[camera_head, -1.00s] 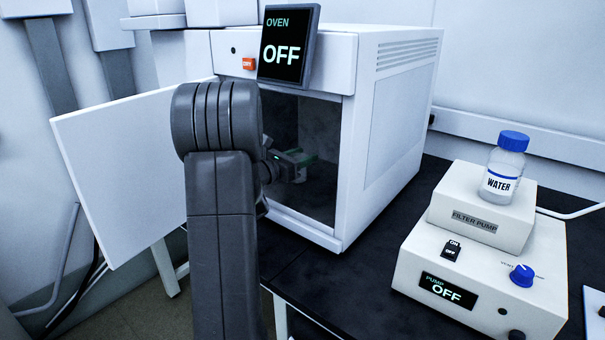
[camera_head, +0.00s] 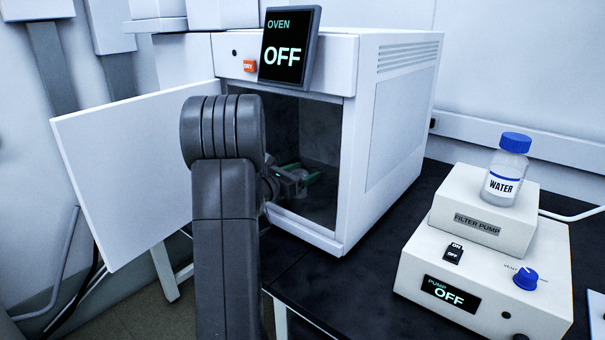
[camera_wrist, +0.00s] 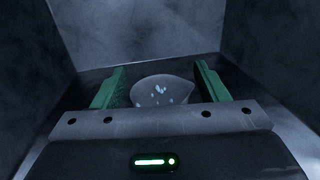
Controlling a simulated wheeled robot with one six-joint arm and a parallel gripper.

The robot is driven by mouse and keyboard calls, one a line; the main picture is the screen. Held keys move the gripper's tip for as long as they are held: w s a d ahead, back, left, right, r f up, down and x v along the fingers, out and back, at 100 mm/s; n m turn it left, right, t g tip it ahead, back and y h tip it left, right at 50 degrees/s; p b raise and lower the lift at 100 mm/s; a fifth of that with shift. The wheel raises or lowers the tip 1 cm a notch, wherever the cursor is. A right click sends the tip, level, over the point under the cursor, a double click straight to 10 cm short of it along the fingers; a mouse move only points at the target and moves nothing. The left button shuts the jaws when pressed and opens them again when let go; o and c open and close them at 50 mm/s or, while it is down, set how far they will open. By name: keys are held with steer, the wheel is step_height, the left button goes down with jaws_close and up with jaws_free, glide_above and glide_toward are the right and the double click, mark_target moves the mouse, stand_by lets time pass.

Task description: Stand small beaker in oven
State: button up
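The oven (camera_head: 390,110) stands on the bench with its white door (camera_head: 135,165) swung wide open to the left. My gripper (camera_head: 300,178) is inside the oven chamber, low over its floor. In the wrist view my gripper (camera_wrist: 160,80) has its green fingers apart, one on each side of the small beaker (camera_wrist: 158,90). The beaker is clear and holds some small white bits. A narrow dark gap shows between the beaker and each finger. The gripper's front bar hides the beaker's lower part, so its contact with the floor is hidden. The oven display (camera_head: 287,48) reads OFF.
The oven's side walls and front frame close in around my arm. To the right stand the pump unit (camera_head: 480,285), its display reading OFF, the filter pump box (camera_head: 484,215) and a water bottle (camera_head: 506,172). The black bench (camera_head: 345,270) is clear between oven and pump.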

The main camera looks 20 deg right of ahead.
steer(key=shift+r, duration=0.15)
steer(key=shift+a, duration=0.3)
steer(key=v, duration=1.1)
steer(key=shift+s+a+p, duration=0.15)
steer(key=shift+s+p, duration=0.05)
steer(key=shift+p, duration=0.15)
steer(key=shift+c, duration=0.5)
